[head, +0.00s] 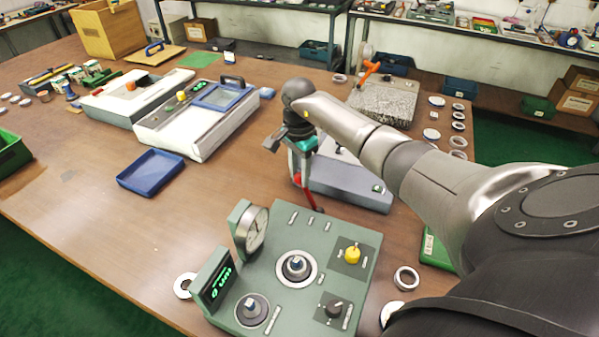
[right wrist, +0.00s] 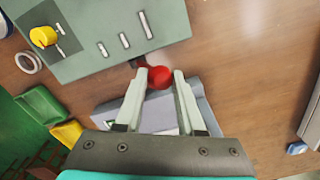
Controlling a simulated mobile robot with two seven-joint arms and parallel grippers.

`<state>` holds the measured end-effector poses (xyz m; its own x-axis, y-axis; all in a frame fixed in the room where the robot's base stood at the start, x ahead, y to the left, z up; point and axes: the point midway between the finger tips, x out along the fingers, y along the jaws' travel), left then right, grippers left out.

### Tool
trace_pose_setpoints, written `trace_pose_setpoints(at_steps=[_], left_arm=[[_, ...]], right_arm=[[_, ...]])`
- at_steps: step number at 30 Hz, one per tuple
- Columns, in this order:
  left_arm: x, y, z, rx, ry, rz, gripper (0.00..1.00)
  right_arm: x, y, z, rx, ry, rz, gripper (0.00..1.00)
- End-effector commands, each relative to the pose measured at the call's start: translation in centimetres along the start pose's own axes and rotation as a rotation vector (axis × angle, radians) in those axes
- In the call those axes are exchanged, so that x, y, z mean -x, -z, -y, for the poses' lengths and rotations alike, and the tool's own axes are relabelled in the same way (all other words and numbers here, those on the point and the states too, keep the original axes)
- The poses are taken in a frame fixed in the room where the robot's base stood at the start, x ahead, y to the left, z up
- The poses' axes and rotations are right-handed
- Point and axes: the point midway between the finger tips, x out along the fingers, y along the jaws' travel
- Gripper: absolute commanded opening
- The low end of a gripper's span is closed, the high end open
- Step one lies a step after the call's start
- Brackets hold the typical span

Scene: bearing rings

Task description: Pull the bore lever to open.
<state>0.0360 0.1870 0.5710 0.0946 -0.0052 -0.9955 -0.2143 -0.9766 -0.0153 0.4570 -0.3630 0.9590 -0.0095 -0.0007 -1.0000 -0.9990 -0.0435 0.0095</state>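The bore lever is a red ball-topped lever (head: 309,198) at the back edge of the green gauge station (head: 330,240). My right gripper (head: 302,178) points down at it from behind the station. In the right wrist view the red knob (right wrist: 160,77) shows between the two fingertips of the right gripper (right wrist: 166,74). It lies close to the left finger, with a small gap to the right finger. The fingers are apart; whether one touches the knob I cannot tell. The lever's shaft is mostly hidden in the wrist view. My left gripper is not in view.
The station carries a dial gauge (head: 253,231), a green-lit display (head: 217,286) and a yellow knob (head: 352,254). A grey device (head: 345,184) stands close behind the gripper. A blue tray (head: 151,172) lies left, with bare table between. Metal rings (head: 406,279) lie right of the station.

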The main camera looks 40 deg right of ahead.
Motion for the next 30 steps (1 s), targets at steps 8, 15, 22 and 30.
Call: trace_pose_setpoints(at_steps=[8, 15, 22, 30], left_arm=[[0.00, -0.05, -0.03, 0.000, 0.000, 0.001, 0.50], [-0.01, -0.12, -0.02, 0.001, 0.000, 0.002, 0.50], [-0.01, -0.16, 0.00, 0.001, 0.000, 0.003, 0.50], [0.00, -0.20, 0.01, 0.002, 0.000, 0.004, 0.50]], right_arm=[[0.03, 0.01, -0.01, 0.000, 0.000, 0.000, 0.03], [0.03, 0.01, -0.01, 0.000, 0.000, 0.000, 0.00], [0.04, 0.01, -0.01, 0.000, 0.000, 0.000, 0.00], [0.04, 0.02, 0.00, 0.000, 0.000, 0.000, 0.00]])
